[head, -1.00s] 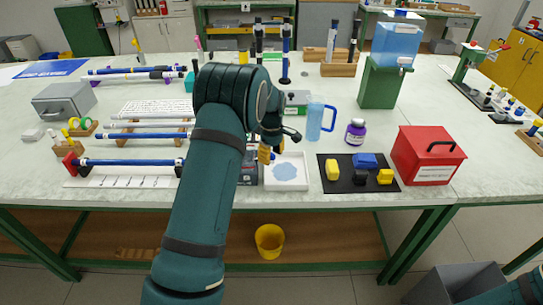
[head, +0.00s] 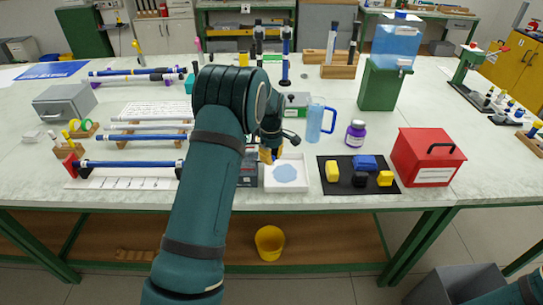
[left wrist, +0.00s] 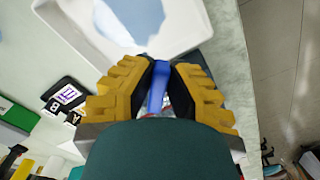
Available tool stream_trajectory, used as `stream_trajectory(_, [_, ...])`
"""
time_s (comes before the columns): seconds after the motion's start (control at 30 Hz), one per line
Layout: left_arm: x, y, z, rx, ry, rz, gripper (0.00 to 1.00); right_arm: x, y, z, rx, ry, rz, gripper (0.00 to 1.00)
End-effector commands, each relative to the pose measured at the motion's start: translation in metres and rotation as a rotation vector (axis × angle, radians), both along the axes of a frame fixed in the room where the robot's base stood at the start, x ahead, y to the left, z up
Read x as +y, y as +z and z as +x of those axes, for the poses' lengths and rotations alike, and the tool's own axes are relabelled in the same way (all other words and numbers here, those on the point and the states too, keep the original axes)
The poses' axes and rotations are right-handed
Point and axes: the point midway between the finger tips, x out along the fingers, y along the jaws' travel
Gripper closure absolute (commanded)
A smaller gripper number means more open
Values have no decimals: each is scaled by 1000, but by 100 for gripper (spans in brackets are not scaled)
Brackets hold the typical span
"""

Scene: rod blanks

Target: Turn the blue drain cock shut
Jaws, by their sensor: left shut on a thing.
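My left gripper (head: 269,156) reaches down at the left rim of a white tray (head: 301,182) with a pale blue pool in it. In the left wrist view its yellow ridged fingers (left wrist: 162,75) are shut on a slim blue piece, which looks like the drain cock's handle (left wrist: 157,92). The cock's body is hidden by the fingers and wrist, so its turn cannot be read. In the head view my own arm covers it. A dark box (head: 248,172) stands left of the tray. My right gripper is out of view.
A blue jug (head: 315,122) and a purple-labelled bottle (head: 355,133) stand behind the tray. A yellow bucket (head: 269,243) is below the table.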

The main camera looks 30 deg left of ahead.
Motion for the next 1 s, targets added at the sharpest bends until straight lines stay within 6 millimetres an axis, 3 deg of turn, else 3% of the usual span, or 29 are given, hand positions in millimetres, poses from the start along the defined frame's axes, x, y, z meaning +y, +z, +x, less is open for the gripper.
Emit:
stream_trajectory(0.6, [4, -1, -13, 6, -429, -2, 100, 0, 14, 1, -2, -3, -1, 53])
stream_trajectory(1.0, [7, -2, -16, 5, -592, -2, 100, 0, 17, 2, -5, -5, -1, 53])
